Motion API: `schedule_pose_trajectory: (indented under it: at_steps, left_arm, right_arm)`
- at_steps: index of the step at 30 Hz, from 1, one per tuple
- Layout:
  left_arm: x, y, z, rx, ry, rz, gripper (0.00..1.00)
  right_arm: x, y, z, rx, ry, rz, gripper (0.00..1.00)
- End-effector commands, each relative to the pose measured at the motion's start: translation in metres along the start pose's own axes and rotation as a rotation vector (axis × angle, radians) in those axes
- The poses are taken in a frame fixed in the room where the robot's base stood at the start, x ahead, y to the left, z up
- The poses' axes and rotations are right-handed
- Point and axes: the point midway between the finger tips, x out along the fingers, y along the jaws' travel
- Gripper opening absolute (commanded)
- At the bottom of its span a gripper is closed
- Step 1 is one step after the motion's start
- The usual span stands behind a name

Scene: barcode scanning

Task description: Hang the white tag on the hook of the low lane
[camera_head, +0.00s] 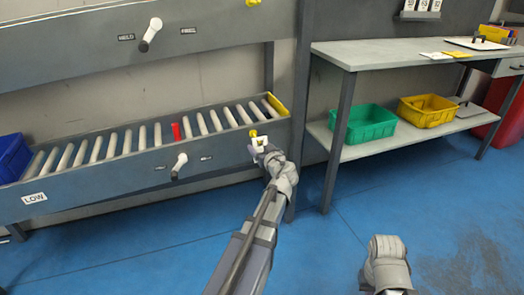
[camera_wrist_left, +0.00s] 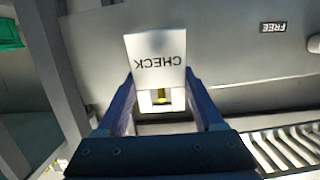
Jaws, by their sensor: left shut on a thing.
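The low lane (camera_head: 110,172) is the lower roller conveyor, marked LOW at its left end. A yellow hook (camera_head: 253,134) stands on its front rail near the right end. My left gripper (camera_head: 262,149) is shut on the white tag (camera_head: 258,141), right at the hook. In the left wrist view the tag (camera_wrist_left: 155,55) reads CHECK upside down, held between the fingers (camera_wrist_left: 162,108). Yellow (camera_wrist_left: 162,97) shows through the opening in the tag's frame. I cannot tell whether the tag bears on the hook. My right arm's end (camera_head: 386,265) is low at right; its fingers cannot be made out.
A white-handled lever (camera_head: 179,165) and a red piece (camera_head: 176,131) are on the low lane. A blue bin (camera_head: 12,157) stands at its left end. A grey post (camera_head: 297,120) is close right of my left gripper. Green (camera_head: 368,124) and yellow bins (camera_head: 427,111) sit on the bench shelf.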

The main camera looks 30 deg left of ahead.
Motion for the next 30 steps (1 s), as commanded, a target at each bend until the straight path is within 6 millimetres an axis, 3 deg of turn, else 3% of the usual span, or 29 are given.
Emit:
schedule_pose_trajectory:
  at_steps: [12,30]
  left_arm:
    - [0.022,0.0,0.001,0.0,0.0,0.0,0.17]
    - [0.027,0.0,0.002,0.0,0.0,0.0,0.17]
  right_arm:
    - [0.005,-0.001,0.0,0.0,0.0,0.0,0.0]
    - [0.007,-0.001,-0.001,0.0,0.001,0.0,0.0]
